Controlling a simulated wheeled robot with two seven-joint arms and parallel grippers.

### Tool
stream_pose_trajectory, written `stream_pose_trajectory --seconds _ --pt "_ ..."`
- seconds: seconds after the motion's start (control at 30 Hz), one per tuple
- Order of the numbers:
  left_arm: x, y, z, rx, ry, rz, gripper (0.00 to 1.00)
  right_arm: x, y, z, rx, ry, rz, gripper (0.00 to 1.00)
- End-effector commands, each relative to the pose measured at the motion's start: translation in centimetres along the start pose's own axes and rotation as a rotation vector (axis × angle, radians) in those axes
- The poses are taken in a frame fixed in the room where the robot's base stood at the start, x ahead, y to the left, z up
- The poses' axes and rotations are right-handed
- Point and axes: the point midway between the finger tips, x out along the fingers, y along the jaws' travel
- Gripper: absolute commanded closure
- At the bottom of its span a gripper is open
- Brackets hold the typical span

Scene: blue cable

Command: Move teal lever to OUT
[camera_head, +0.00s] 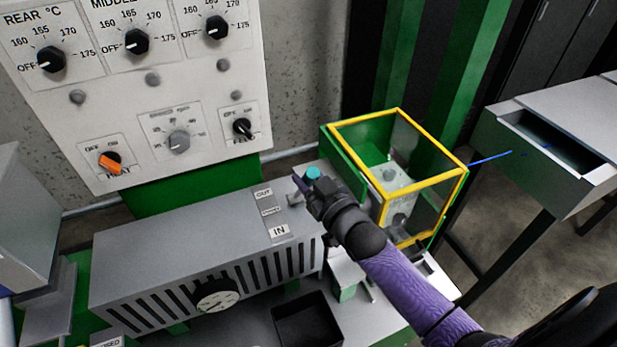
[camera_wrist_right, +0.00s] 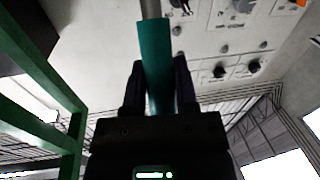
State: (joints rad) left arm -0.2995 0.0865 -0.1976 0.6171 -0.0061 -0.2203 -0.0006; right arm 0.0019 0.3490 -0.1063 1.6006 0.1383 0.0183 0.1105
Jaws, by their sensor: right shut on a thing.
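The teal lever shows in the head view as a small teal tip (camera_head: 313,173) just beyond my right gripper (camera_head: 308,192). In the right wrist view the teal lever (camera_wrist_right: 155,65) is a teal sleeve on a grey rod, between the two fingers of my right gripper (camera_wrist_right: 158,85), which is shut on it. The label strip (camera_head: 271,212) on the grey machine top left of the lever reads OUT at its far end and IN at its near end. The lever tip is level with or slightly beyond the OUT end. My left gripper is not in view.
A control panel (camera_head: 200,105) with knobs and an orange switch (camera_head: 110,162) stands behind. A yellow-edged guard box (camera_head: 400,165) is close right of my gripper. A black bin (camera_head: 307,322) sits in front. A blue cable (camera_head: 490,158) runs toward the right-hand table (camera_head: 575,110).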

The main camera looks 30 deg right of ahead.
Motion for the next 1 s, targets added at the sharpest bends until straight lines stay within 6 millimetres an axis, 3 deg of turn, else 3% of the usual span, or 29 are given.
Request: stream_pose_trajectory --seconds 0.57,0.77,1.0 --pt "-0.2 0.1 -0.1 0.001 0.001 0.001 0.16 0.1 0.0 -0.1 0.001 -0.006 -0.001 1.0" --pt "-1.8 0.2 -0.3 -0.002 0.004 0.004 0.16 0.9 0.3 -0.9 0.009 -0.062 -0.006 1.0" --pt "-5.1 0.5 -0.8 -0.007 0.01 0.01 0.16 3.4 0.9 -2.1 0.036 -0.229 -0.02 1.0"
